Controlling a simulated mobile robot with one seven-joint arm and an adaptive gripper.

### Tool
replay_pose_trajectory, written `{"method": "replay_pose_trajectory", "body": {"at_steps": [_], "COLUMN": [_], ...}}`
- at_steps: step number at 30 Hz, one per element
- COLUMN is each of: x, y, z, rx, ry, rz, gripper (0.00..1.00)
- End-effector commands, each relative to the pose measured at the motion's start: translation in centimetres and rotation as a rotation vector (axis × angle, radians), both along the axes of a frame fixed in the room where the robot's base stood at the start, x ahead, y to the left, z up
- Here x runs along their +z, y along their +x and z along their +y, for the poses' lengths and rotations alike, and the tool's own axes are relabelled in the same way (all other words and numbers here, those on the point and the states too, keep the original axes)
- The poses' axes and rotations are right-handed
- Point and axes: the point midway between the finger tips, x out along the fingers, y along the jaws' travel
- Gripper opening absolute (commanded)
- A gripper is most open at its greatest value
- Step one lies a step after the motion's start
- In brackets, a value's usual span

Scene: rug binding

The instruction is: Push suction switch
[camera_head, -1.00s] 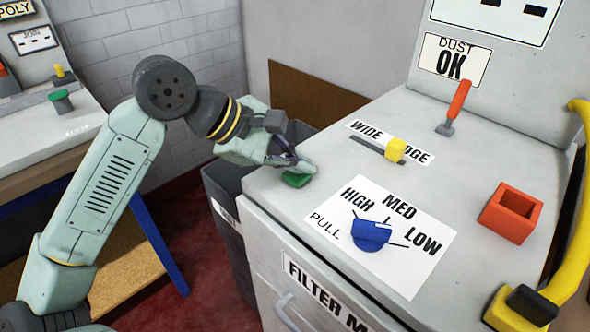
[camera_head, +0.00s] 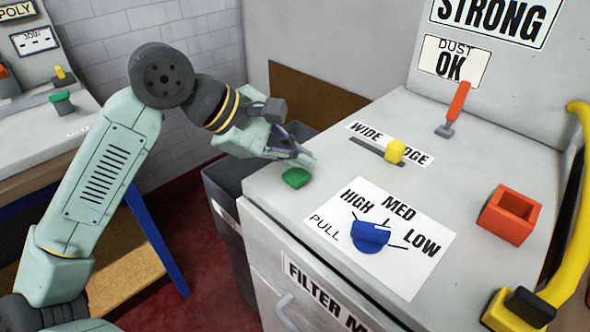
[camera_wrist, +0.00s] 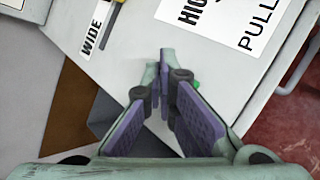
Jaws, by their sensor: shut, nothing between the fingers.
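A small green switch (camera_head: 296,178) sits near the left edge of the grey machine top. No label beside it names it as the suction switch. In the wrist view only a sliver of the green switch (camera_wrist: 197,84) shows beside a finger. My gripper (camera_head: 308,160) is shut and empty, just behind and above the green switch, with a small gap seeming to separate them. In the wrist view its fingertips (camera_wrist: 160,62) are close together. The upper sign (camera_head: 495,18) on the machine reads STRONG.
A blue knob (camera_head: 370,236) on a HIGH/MED/LOW plate, a yellow slider (camera_head: 396,151), a red lever (camera_head: 459,101) and an open red box (camera_head: 510,213) stand on the same top. A yellow tube (camera_head: 570,235) runs along the right. A dark bin (camera_head: 225,205) stands left of the machine.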

Motion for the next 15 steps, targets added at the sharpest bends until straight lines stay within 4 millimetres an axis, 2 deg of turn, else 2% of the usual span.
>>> {"method": "replay_pose_trajectory", "body": {"at_steps": [15], "x": [4.8], "y": [0.0], "z": [0.0], "rx": [0.0], "ry": [0.001], "rz": [-0.001], "gripper": [0.0]}}
